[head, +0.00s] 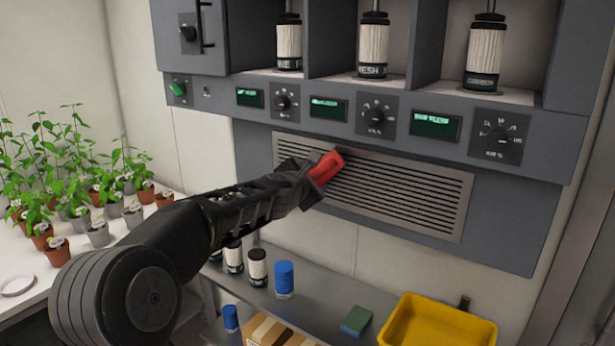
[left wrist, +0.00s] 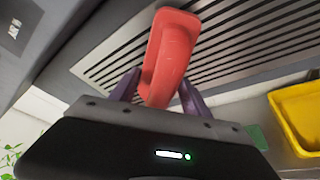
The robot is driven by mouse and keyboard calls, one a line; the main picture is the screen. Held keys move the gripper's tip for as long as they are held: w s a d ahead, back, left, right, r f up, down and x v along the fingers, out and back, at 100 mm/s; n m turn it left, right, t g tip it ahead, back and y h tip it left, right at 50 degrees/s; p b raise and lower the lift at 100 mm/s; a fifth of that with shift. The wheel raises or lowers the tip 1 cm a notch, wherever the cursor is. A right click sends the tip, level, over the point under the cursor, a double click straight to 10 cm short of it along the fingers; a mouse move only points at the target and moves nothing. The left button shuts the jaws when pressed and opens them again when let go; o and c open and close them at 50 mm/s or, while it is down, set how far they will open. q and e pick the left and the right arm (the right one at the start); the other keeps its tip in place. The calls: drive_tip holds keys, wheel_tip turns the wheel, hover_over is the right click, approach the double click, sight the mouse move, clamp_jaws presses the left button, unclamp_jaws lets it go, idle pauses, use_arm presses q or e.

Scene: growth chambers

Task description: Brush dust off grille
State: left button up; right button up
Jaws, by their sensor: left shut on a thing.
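The grille (head: 400,190) is a metal panel of horizontal slats on the grey wall unit, below the dials. Its slats also show in the left wrist view (left wrist: 225,45). My left gripper (head: 312,182) is shut on a red brush handle (head: 327,166), in front of the left part of the grille. In the left wrist view the red handle (left wrist: 170,55) stands between the two dark fingers. The bristles are hidden, and I cannot tell whether they touch the slats. I cannot make out dust on the slats. My right gripper is not in view.
Dials and green displays (head: 435,125) sit above the grille. Potted plants (head: 75,200) crowd a white table at the left.

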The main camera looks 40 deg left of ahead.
use_arm(q)
drive_tip(key=shift+d, duration=1.05)
drive_tip(key=shift+d, duration=1.7)
drive_tip(key=shift+w+d+p, duration=0.15)
drive_tip(key=shift+d+p, duration=0.15)
drive_tip(key=shift+d, duration=1.4)
drive_tip(key=shift+d, duration=0.15)
drive_tip(key=shift+d, duration=1.6)
drive_tip(key=shift+d, duration=0.1)
